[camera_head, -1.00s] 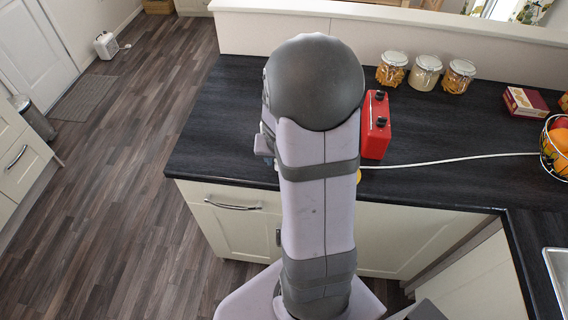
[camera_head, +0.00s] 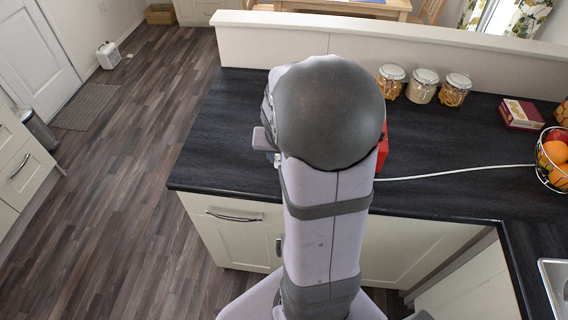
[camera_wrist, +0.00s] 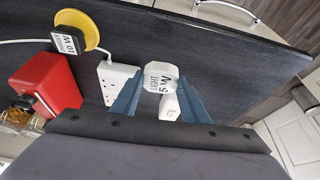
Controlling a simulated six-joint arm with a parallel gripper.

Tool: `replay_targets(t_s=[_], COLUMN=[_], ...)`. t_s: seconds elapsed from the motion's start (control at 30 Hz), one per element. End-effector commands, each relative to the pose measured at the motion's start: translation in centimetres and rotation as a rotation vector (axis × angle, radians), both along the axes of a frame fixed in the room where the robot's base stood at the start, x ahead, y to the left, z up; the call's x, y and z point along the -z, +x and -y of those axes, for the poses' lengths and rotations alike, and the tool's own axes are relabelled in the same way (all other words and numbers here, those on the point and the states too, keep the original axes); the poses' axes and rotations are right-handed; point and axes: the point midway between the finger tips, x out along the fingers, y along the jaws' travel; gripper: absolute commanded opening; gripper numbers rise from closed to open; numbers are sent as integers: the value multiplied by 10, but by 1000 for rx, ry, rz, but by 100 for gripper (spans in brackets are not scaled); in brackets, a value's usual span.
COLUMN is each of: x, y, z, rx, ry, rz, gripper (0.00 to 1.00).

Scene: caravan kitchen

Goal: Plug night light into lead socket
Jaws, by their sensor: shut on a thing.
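In the wrist view the night light (camera_wrist: 160,78), a white block labelled "LIGHT 5 W", sits between the blue fingers of my gripper (camera_wrist: 158,104), which is shut on it. The lead socket (camera_wrist: 118,80), a white block with dark slots, lies on the dark counter just left of the night light. The two look apart in this view; the height between them is hard to judge. In the head view my arm hides the gripper, night light and socket.
Several glass jars (camera_head: 423,86), a small box (camera_head: 519,114) and a fruit basket (camera_head: 553,160) stand to the right. The left counter is clear.

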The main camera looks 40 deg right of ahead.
Motion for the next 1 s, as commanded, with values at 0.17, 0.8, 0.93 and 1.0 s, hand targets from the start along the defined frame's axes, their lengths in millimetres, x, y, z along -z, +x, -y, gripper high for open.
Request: replay_targets(t_s=[0.17, 0.8, 0.93, 1.0], x=[-20, -12, -6, -3], y=[1, -52, -54, -52], z=[1, 47, 75, 90], rx=[0, 176, 251, 289], ry=[-2, 5, 4, 3], rz=[2, -8, -5, -3], gripper=[19, 19, 19, 19])
